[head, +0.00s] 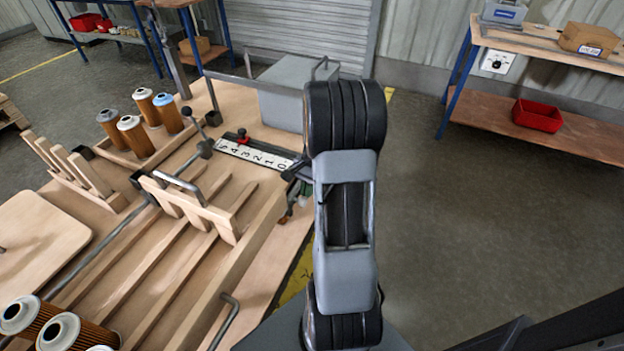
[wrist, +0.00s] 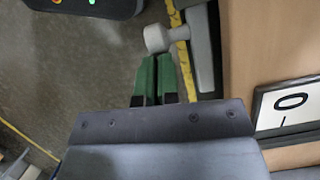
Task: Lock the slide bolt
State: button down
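My gripper shows as two green fingers (wrist: 157,78) side by side in the wrist view, with only a thin dark gap between them and nothing seen held. A pale grey round-ended knob on a grey bar (wrist: 168,38) lies just beyond the fingertips; I cannot tell whether they touch. It may be the slide bolt's handle, but the frames do not make this certain. In the head view my gripper (head: 301,198) is beside the bench's right edge, partly hidden by my arm, below the 0 end of a white number scale (head: 255,154). The scale's 0 also shows in the wrist view (wrist: 289,101).
The wooden bench (head: 262,262) carries wooden rails, a slatted piece (head: 188,203), a black-knobbed lever (head: 205,149) and filter cartridges (head: 137,137). A grey box (head: 288,92) stands behind the scale. Open floor (head: 450,220) lies right of my arm.

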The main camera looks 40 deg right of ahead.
jog(key=w+d+r+p, duration=0.2)
jog(key=d+r, duration=0.4)
jog(key=r, duration=0.4)
jog(key=shift+w+d+p, duration=0.15)
jog(key=shift+d+p, duration=0.2)
jog(key=shift+p, duration=0.15)
